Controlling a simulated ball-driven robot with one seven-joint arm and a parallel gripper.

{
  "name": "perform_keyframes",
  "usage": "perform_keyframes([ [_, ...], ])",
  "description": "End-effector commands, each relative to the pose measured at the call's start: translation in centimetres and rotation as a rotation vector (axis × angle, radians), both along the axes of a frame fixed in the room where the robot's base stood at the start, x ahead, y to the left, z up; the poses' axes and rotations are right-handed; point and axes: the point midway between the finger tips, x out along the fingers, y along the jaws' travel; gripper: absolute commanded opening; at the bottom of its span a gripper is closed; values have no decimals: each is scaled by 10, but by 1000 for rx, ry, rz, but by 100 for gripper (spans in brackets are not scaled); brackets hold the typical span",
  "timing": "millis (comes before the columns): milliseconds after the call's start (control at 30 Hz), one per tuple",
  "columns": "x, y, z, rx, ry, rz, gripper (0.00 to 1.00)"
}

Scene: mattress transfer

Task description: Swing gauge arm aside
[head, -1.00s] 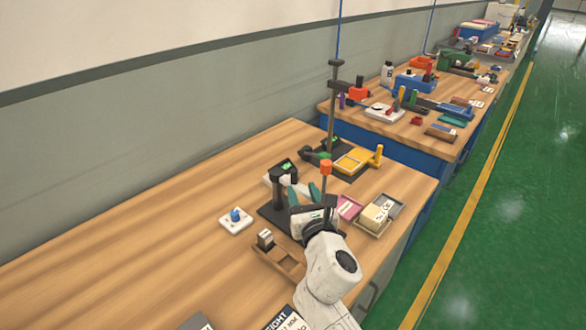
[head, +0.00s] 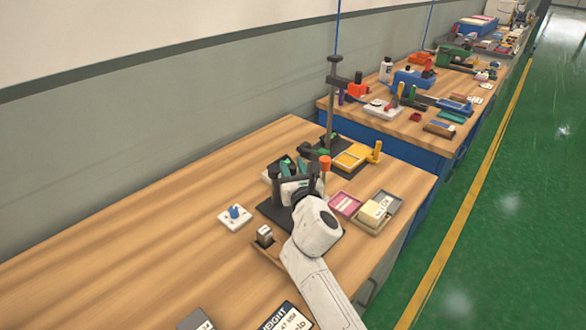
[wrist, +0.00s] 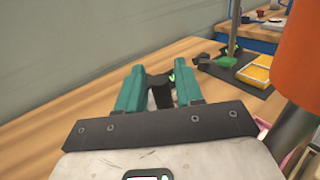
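The gauge stands on a dark base plate (head: 335,229) on the near wooden bench. Its black post (wrist: 160,92) shows between and beyond my fingers in the wrist view. An orange knob (head: 325,163) stands just right of my gripper and fills the right side of the wrist view (wrist: 303,55). My gripper (head: 287,167) is at the gauge, its two teal fingers (wrist: 160,88) apart. I cannot tell whether a finger touches the gauge. My wrist and hand hide most of the gauge arm in the head view.
A white block with a blue knob (head: 235,216) lies left. A wooden tray with a grey block (head: 264,236) is in front. A pink tray (head: 345,204) and a grey tray (head: 388,219) are right. The bench's left is clear.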

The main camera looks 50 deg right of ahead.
Motion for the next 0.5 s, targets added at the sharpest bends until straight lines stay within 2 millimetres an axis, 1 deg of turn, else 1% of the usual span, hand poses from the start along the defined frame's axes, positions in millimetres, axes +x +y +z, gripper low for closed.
perform_keyframes([
  [33, 0, 0, 0, 0, 0, 0, 31],
  [300, 0, 0, 0, 0, 0, 0, 5],
  [367, 0, 0, 0, 0, 0, 0, 0],
  [500, 0, 0, 0, 0, 0, 0, 0],
])
